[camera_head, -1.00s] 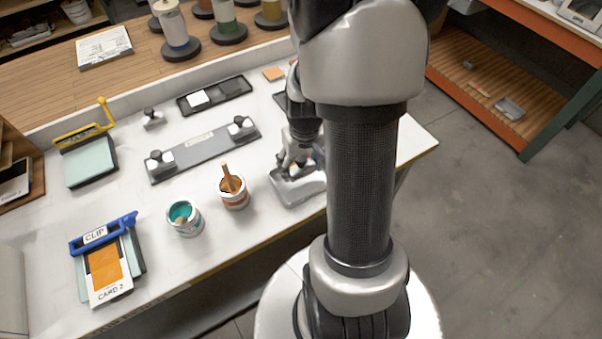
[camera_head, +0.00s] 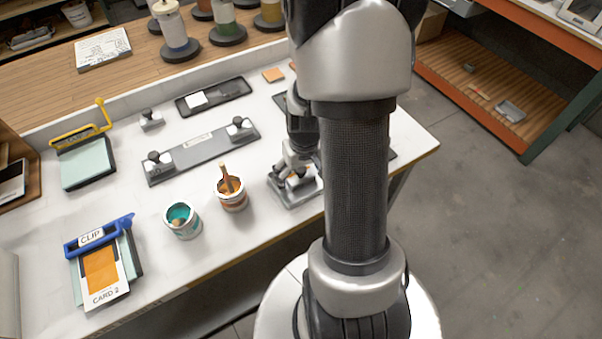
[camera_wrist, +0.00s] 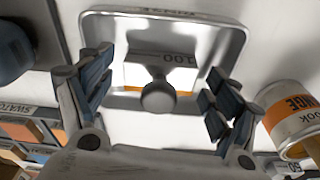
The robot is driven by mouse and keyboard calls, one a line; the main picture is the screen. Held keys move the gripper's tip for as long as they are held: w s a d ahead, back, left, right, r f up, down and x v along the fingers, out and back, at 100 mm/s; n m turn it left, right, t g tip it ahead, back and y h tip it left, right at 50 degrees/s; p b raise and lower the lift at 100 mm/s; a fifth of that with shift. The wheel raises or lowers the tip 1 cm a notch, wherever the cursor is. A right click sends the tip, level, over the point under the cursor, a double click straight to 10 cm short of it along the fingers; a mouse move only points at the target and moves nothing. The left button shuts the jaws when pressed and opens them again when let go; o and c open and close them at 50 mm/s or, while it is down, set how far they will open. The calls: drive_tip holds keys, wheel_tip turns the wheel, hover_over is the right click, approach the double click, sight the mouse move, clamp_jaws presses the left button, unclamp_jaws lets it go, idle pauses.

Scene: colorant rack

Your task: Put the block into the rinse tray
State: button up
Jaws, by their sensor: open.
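The metal rinse tray (camera_head: 284,197) is near the bench's front edge; its rim also shows in the wrist view (camera_wrist: 238,45). In the wrist view, a pale block marked 100 (camera_wrist: 180,62) with a round grey knob appears within the tray's outline, with orange along its lower edge. Whether it rests fully on the tray floor is unclear. My gripper (camera_wrist: 160,68) is open, its fingers spread on either side of the knob with visible gaps. In the head view, my gripper (camera_head: 296,172) is low over the tray, and the block there is mostly hidden.
An orange paint can (camera_head: 232,197) stands just left of the tray, with a teal can (camera_head: 182,222) beyond. A grey rack (camera_head: 200,152) holds two knobbed blocks. A small knobbed block (camera_head: 151,120) and a dark tray (camera_head: 236,88) are behind. A clip with a card (camera_head: 101,268) is at left.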

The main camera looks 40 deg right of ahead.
sight(303, 181)
drive_tip(key=shift+r, duration=0.1)
wheel_tip(303, 181, up, 12)
drive_tip(key=s+p, duration=0.1)
drive_tip(key=p, duration=0.3)
drive_tip(key=s+a+r+n+t, duration=0.1)
drive_tip(key=a+r+n+t, duration=0.1)
drive_tip(key=a+r, duration=0.95)
drive_tip(key=s+a+r+n+t, duration=0.1)
drive_tip(key=s+a+r+n, duration=0.1)
drive_tip(key=s+a+r, duration=0.3)
drive_tip(key=s+a, duration=0.2)
drive_tip(key=a, duration=0.1)
drive_tip(key=shift+s+a+y, duration=0.15)
drive_tip(key=shift+a+y, duration=0.15)
drive_tip(key=shift+a, duration=0.1)
drive_tip(key=shift+f+b, duration=0.35)
drive_tip(key=shift+f, duration=0.05)
